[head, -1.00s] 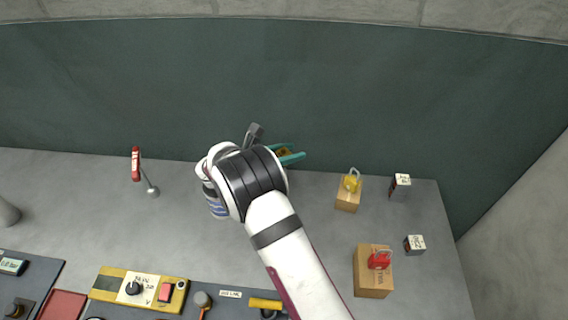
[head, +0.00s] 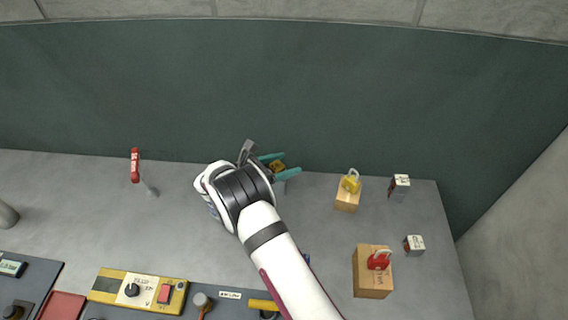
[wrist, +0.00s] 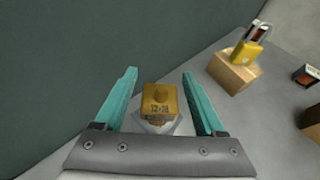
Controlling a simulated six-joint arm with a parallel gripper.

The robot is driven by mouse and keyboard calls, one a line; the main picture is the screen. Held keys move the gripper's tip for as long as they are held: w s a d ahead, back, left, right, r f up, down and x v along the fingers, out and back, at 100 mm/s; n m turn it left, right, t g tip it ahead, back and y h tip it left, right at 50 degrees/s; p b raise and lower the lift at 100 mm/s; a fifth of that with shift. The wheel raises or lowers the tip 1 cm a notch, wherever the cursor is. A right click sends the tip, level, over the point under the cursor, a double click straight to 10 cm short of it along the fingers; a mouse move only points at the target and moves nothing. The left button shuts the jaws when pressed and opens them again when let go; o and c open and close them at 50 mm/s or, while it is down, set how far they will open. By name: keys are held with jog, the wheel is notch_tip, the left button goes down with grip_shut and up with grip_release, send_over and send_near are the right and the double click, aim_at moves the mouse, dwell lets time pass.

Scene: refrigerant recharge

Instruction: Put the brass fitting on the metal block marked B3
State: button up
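The brass fitting (wrist: 160,100) is between the two teal fingers of my gripper (wrist: 159,75) in the wrist view, with a gap on each side, so the gripper is open around it. The fitting stands over a pale metal block (wrist: 157,126), apparently resting on it; the contact is hard to see. In the head view my gripper (head: 279,165) is at the table's back edge, with the fitting (head: 277,167) between its fingers and a grey block (head: 280,187) below. I cannot read this block's mark.
A yellow padlock (head: 351,184) and a red padlock (head: 379,260) sit on cardboard boxes at right. Two small labelled blocks (head: 400,184) (head: 414,244) stand farther right. A red-handled item (head: 135,165) is at left. Panels with a yellow meter (head: 138,289) line the front.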

jog(key=shift+r, duration=0.2)
jog(key=v, duration=1.2)
jog(key=s+d+r+m+g+y, duration=0.1)
jog(key=s+d+r+m+g, duration=0.35)
jog(key=d+m, duration=0.35)
jog(key=s+d+r+m+g+y, duration=0.1)
jog(key=s+d+r+m+g, duration=0.4)
jog(key=d, duration=0.6)
jog(key=s+r+m+y, duration=0.1)
jog(key=s+m+y, duration=0.8)
jog(key=s+m, duration=1)
jog(key=s, duration=0.4)
jog(key=shift+d+m, duration=0.25)
jog(key=shift+m, duration=0.05)
